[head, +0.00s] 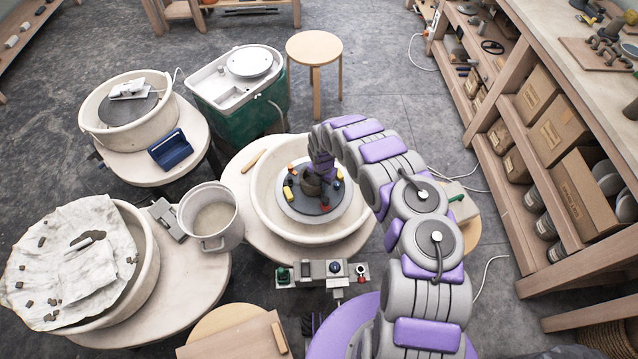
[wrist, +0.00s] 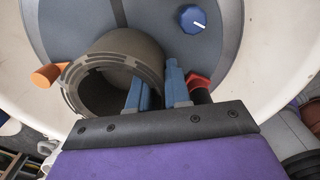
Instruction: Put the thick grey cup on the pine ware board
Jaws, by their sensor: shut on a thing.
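The thick grey cup (head: 311,184) is on the round wheel head in the white basin in the head view. In the wrist view the cup (wrist: 88,88) shows as a thick, notched, dark grey-brown ring, its open mouth toward the camera. My gripper (wrist: 158,86) is shut on the cup's wall, one blue finger inside the mouth and the other outside. In the head view my gripper (head: 319,172) is over the cup and partly hides it. I cannot tell whether the cup touches the wheel head. A pale wooden board (head: 232,342), likely the pine ware board, lies at the bottom.
Small coloured pieces, including a blue knob (wrist: 194,19), an orange one (wrist: 46,75) and a red one (wrist: 198,81), surround the cup on the wheel head. The basin wall (head: 262,205) encloses them. A grey bucket (head: 212,238) stands left, and a control box (head: 322,270) in front.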

